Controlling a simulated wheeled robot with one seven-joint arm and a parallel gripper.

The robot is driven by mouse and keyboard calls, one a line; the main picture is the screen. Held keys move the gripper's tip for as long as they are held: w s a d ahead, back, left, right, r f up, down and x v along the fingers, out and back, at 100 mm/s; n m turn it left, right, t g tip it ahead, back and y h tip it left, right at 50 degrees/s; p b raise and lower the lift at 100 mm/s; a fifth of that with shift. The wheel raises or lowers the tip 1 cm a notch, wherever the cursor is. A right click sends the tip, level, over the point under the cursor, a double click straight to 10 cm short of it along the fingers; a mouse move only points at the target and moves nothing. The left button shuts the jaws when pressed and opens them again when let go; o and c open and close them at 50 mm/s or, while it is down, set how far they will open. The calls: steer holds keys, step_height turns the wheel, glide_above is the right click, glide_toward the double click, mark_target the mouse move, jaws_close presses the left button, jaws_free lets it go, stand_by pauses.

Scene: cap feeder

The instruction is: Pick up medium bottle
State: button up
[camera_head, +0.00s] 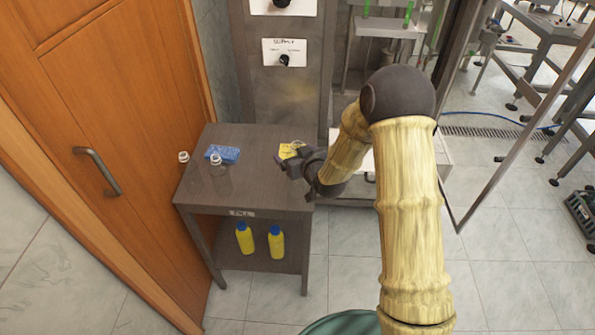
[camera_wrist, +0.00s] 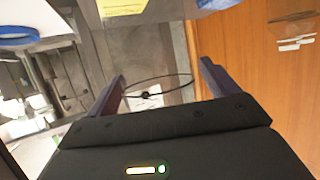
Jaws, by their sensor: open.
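Two see-through bottles with white caps stand on the grey metal table (camera_head: 245,192): one near the left edge (camera_head: 184,157), one further right (camera_head: 217,166). Their clear bodies are hard to make out. Two yellow bottles with blue caps stand on the lower shelf, left (camera_head: 244,239) and right (camera_head: 276,243). I cannot tell which bottle is the medium one. My gripper (camera_head: 286,166) is above the right part of the table, apart from all the bottles.
A blue item (camera_head: 222,154) lies behind the clear bottles. A yellow item (camera_head: 290,150) lies at the table's back right, near my gripper. A wooden door (camera_head: 115,120) with a handle is close on the left. A metal panel (camera_head: 282,95) stands behind the table.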

steer(key=shift+w+a+f, duration=0.1)
steer(key=shift+w+a, duration=0.05)
steer(key=shift+w, duration=0.05)
stand_by(0.4)
steer(key=c, duration=1.3)
step_height(320, 180, up, 10)
steer(key=shift+r, duration=0.1)
